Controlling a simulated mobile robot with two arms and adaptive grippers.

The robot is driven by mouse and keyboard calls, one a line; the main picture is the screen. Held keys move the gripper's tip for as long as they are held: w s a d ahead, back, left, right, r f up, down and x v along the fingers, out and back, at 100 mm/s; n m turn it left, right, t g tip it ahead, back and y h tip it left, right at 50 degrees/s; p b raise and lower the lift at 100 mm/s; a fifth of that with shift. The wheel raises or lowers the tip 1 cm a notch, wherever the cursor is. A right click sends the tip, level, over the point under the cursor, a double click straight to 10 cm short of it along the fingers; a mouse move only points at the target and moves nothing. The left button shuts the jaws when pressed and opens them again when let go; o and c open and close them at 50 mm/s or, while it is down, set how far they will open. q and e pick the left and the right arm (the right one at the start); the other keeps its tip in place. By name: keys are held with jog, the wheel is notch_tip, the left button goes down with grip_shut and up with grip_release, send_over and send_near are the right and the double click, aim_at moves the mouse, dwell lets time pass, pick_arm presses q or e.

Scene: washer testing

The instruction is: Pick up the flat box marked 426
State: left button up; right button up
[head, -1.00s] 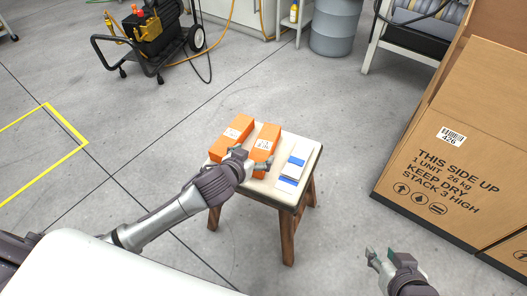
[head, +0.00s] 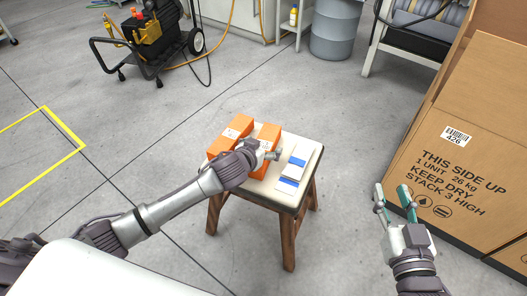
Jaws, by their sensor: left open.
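A large brown cardboard box (head: 480,130) at the right carries a barcode label (head: 456,137) reading 426. It looks tall rather than flat. On a small stool lie two orange boxes (head: 230,133) with white labels and thin white-and-blue boxes (head: 298,162); their print is too small to read. My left gripper (head: 270,154) is over the stool at the right orange box, open; my wrist hides part of that box, and contact cannot be told. My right gripper (head: 391,190) is open and empty, its fingers pointing up in front of the cardboard box's lower left corner.
The stool (head: 260,192) has a pale top and wooden legs. A black machine on wheels (head: 150,35) with an orange hose stands at the back left. A grey drum (head: 336,28) and a bench stand behind. Yellow floor tape (head: 70,125) marks the left. The floor between is clear.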

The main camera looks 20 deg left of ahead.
pick_arm(q)
jog(key=c, duration=1.6)
jog(key=shift+r, duration=0.1)
jog(key=shift+c, duration=0.7)
